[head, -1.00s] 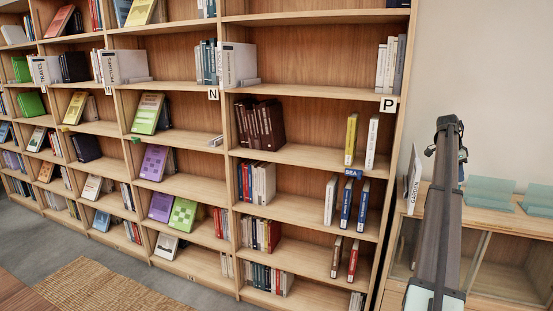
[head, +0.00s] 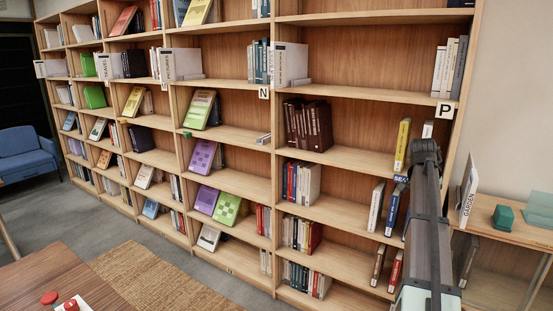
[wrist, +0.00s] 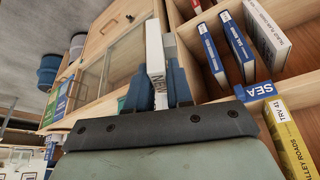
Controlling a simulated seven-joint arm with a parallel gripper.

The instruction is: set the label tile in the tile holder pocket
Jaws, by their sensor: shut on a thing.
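My gripper (head: 425,150) is in front of the right end of the tall bookcase, close to the blue SEA label (head: 400,178). In the wrist view my gripper (wrist: 159,76) is shut on a narrow white piece with dark letters, apparently the label tile (wrist: 159,92). The fingers hide part of it, and I cannot read its letters surely. In the head view my arm hides the tile. The SEA label (wrist: 262,90) shows right of the fingers in the wrist view. I cannot make out an empty tile holder pocket in either view.
White tags N (head: 263,92) and P (head: 444,111) mark shelf edges. A yellow book (head: 402,143) stands just left of my gripper. The GARDEN sign (head: 468,190) and a green block (head: 503,217) stand on the low cabinet at right. The floor ahead is open.

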